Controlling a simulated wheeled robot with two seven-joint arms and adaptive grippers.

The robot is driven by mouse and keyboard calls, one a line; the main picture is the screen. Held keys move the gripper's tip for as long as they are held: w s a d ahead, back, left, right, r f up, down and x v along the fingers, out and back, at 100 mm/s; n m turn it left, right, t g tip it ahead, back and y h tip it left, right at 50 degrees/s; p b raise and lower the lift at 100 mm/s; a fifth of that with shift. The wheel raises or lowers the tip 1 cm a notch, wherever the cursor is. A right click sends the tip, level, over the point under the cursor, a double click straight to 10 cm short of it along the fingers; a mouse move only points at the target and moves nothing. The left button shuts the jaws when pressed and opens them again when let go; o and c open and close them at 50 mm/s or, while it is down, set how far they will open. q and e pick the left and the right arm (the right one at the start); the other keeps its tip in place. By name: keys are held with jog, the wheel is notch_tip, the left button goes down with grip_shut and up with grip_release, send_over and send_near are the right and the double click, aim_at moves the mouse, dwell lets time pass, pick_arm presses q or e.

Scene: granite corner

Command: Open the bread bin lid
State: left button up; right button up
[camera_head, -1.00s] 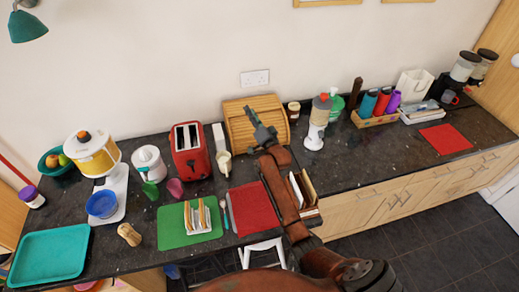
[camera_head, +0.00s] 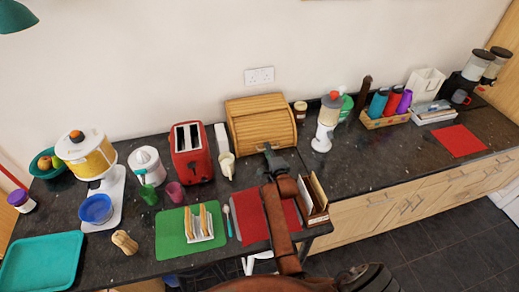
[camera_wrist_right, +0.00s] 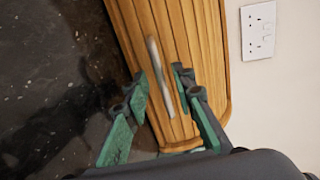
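The bread bin (camera_head: 258,104) is a light wooden box with a slatted roll-top lid, standing against the wall; its lid looks shut. In the right wrist view the lid (camera_wrist_right: 190,40) fills the upper middle, with a thin metal handle (camera_wrist_right: 153,55) along it. My right gripper (camera_head: 269,150) is at the front lower edge of the bin. In the wrist view my right gripper (camera_wrist_right: 160,80) is open, its green-padded fingers on either side of the handle's lower part. I cannot tell whether they touch the lid. My left gripper is not in view.
A red toaster (camera_head: 191,155) and a white jug (camera_head: 224,165) stand left of the bin. A brown jar (camera_head: 300,110) and a white grinder (camera_head: 325,128) stand to its right. A red mat (camera_head: 250,214) and a letter rack (camera_head: 313,200) lie in front, near my arm.

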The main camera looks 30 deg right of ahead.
jog(key=shift+w+d+f, duration=0.15)
jog(key=shift+w+d, duration=0.3)
jog(key=shift+a, duration=0.3)
jog(key=shift+c, duration=0.5)
jog(key=shift+w+a, duration=0.1)
jog(key=shift+w, duration=0.05)
jog(key=c, duration=0.3)
grip_shut()
